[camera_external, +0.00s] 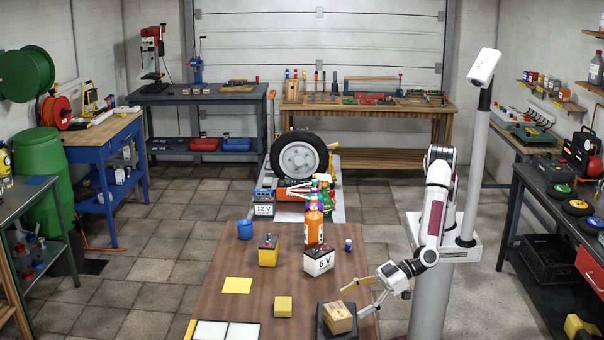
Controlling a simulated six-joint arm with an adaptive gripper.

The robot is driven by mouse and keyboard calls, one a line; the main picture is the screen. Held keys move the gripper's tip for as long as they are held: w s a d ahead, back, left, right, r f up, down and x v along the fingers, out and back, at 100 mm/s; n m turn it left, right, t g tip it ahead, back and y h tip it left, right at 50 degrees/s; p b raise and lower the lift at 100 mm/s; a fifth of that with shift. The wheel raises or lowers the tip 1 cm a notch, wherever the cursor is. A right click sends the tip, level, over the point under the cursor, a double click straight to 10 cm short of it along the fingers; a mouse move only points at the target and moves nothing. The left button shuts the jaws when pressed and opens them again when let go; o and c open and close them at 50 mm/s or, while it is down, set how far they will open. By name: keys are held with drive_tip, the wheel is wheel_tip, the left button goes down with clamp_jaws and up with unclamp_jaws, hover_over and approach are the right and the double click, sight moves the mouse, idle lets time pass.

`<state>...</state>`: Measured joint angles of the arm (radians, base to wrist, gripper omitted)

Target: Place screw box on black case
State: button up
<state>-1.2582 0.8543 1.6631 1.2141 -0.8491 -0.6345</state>
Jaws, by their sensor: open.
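The screw box (338,317), a small brown carton, rests on the flat black case (321,323) at the front right of the wooden table. The box sits slightly turned, with the case's dark edge showing around it. My gripper (354,300) is open, with its fingers at the right and upper side of the box. I cannot tell whether a finger touches the box.
Left of the case lies a yellow block (283,306), with a yellow sheet (237,285) farther left. A white 6 V battery (319,261), a yellow battery (268,250), a blue cup (245,229) and an orange bottle (313,222) stand farther back.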

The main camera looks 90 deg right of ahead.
drive_tip(key=shift+v, duration=2.85)
drive_tip(key=w+d+r+g+y, duration=0.1)
drive_tip(key=w+d+r, duration=0.4)
drive_tip(key=d+r, duration=0.3)
drive_tip(key=w+d+r+g+y, duration=0.1)
drive_tip(key=w+d+r+g, duration=0.1)
drive_tip(key=w+d+r, duration=0.5)
drive_tip(key=s+d+r+g, duration=0.1)
drive_tip(key=s+d+r, duration=0.15)
drive_tip(key=d, duration=0.65)
drive_tip(key=s+d+r, duration=0.2)
drive_tip(key=d+r, duration=0.1)
drive_tip(key=d, duration=0.6)
drive_tip(key=s+d+f+m+g+h, duration=0.1)
drive_tip(key=s+d+f+m+h, duration=0.1)
drive_tip(key=s+d, duration=0.8)
drive_tip(key=s+d+f+m+g+h, duration=0.2)
drive_tip(key=s+d+h, duration=0.3)
drive_tip(key=s+d, duration=0.5)
drive_tip(key=d, duration=0.7)
drive_tip(key=shift+f, duration=0.35)
